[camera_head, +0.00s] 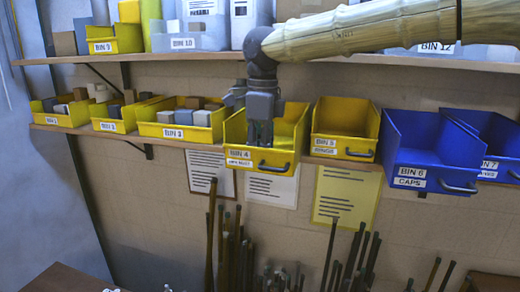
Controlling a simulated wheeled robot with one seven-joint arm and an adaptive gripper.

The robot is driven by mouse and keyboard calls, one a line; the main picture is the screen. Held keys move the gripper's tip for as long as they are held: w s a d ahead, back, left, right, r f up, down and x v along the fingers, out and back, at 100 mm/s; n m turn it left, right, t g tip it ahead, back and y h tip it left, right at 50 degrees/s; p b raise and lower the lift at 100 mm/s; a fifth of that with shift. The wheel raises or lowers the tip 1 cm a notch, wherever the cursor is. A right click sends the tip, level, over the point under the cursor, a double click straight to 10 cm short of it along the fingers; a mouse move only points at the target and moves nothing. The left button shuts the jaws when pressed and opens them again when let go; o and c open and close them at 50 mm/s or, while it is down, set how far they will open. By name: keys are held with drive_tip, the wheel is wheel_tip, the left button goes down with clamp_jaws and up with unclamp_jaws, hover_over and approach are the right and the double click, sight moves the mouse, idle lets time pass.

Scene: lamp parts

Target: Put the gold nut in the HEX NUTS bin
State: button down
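My gripper (260,133) points down into the yellow bin labelled BIN 4 (259,160), with its fingertips inside the bin's outline, near its front wall. The second line on that label is too small to read surely; it may be HEX NUTS. The fingers look close together, but their gap is not clear. I do not see the gold nut in this view. The fingers and the bin's front wall hide part of the bin's inside, and the part that shows looks empty.
Yellow BIN 5 (344,142) stands to the right, then blue BIN 6 CAPS (425,165) and blue BIN 7 (495,140). Filled yellow BIN 3 (177,132) is on the left. A loaded upper shelf (190,56) runs behind my arm. Upright rods (228,250) stand below.

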drive_tip(key=c, duration=1.5)
unclamp_jaws()
drive_tip(key=shift+w, duration=0.1)
wheel_tip(320, 180, up, 12)
drive_tip(key=b, duration=0.4)
drive_tip(key=shift+d+r, duration=0.15)
